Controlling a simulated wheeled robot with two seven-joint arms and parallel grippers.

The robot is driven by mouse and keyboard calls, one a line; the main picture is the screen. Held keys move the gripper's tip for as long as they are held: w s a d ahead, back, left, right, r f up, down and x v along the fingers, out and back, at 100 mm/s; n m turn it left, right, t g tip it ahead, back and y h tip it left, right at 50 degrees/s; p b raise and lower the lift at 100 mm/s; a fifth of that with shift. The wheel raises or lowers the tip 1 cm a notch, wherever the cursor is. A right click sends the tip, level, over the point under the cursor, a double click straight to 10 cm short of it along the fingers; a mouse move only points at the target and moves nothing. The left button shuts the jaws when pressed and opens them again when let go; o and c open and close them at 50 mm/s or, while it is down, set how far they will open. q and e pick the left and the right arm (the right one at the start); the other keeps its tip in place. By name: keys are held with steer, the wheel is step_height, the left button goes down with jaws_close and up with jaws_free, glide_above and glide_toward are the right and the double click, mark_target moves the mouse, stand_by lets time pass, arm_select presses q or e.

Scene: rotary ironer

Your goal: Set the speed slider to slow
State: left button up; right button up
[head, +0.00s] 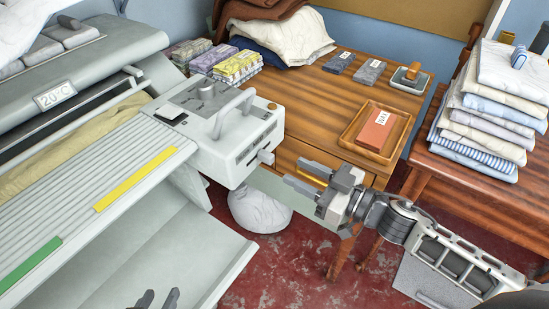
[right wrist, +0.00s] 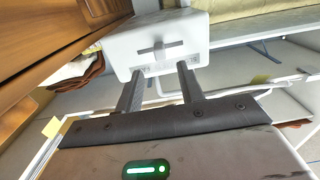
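The ironer's control box (head: 237,135) is a pale grey housing at the right end of the ironer. Its end face carries the speed slider (head: 266,158), a small grey knob. In the right wrist view the slider (right wrist: 158,49) sits near the middle of a short horizontal slot; small markings below are too small to read. My right gripper (head: 301,176) is open and empty, to the right of the slider and apart from it. In the right wrist view its two fingers (right wrist: 158,72) point at the face below the slider. My left gripper (head: 159,298) shows only its fingertips, apart, at the bottom edge.
The ironer's slatted feed board (head: 95,190) has yellow and green strips. A wooden table (head: 330,110) behind holds cloth stacks and a tray with an orange block (head: 377,129). Folded linen (head: 490,110) stands on the right table. A white sack (head: 260,211) lies below the control box.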

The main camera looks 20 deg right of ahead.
mark_target(273, 160)
steer(key=x, duration=0.7)
